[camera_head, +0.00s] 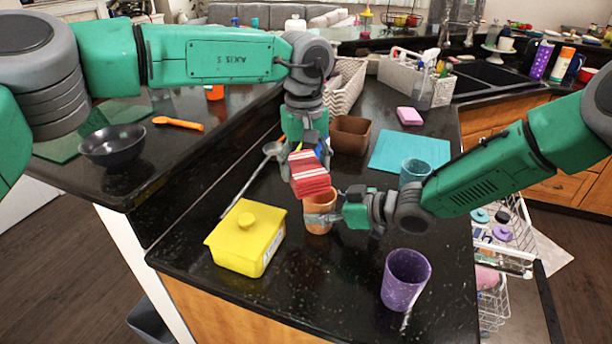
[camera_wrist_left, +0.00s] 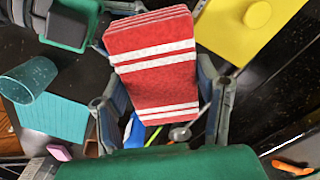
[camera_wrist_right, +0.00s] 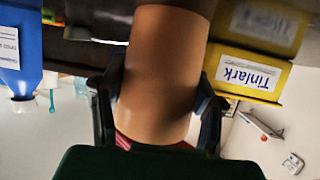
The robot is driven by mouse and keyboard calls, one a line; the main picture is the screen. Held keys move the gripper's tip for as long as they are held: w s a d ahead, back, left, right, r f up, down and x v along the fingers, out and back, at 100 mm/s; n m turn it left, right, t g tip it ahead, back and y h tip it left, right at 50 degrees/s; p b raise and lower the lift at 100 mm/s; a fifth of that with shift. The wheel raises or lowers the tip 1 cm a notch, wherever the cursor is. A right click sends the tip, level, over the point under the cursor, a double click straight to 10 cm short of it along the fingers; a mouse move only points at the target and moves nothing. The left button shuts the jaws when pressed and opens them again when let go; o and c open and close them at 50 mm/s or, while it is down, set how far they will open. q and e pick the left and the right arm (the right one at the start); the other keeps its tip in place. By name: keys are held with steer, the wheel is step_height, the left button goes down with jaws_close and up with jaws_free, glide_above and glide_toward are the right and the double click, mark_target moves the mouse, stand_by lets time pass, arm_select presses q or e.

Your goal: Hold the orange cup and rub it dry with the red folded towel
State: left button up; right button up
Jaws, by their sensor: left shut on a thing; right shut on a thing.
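The orange cup (camera_head: 319,215) is roughly upright above the middle of the black counter. My right gripper (camera_head: 335,216) is shut around its side, and the cup fills the right wrist view (camera_wrist_right: 160,75). The red folded towel (camera_head: 309,174) with white stripes hangs in my left gripper (camera_head: 307,158), which is shut on it. It shows large between the fingers in the left wrist view (camera_wrist_left: 155,65). In the head view the towel's lower end overlaps the cup's rim and hides part of it. I cannot tell whether they touch, or whether the cup's base rests on the counter.
A yellow lidded box (camera_head: 246,236) stands left of the cup, and a purple cup (camera_head: 405,279) stands at front right. A teal cup (camera_head: 414,171) and turquoise cloth (camera_head: 408,150) lie beyond my right gripper. A brown container (camera_head: 350,135) and a ladle (camera_head: 272,149) are near my left gripper.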

arm_select(q)
steer(key=shift+r, duration=1.75)
arm_select(e)
steer(key=o, duration=1.3)
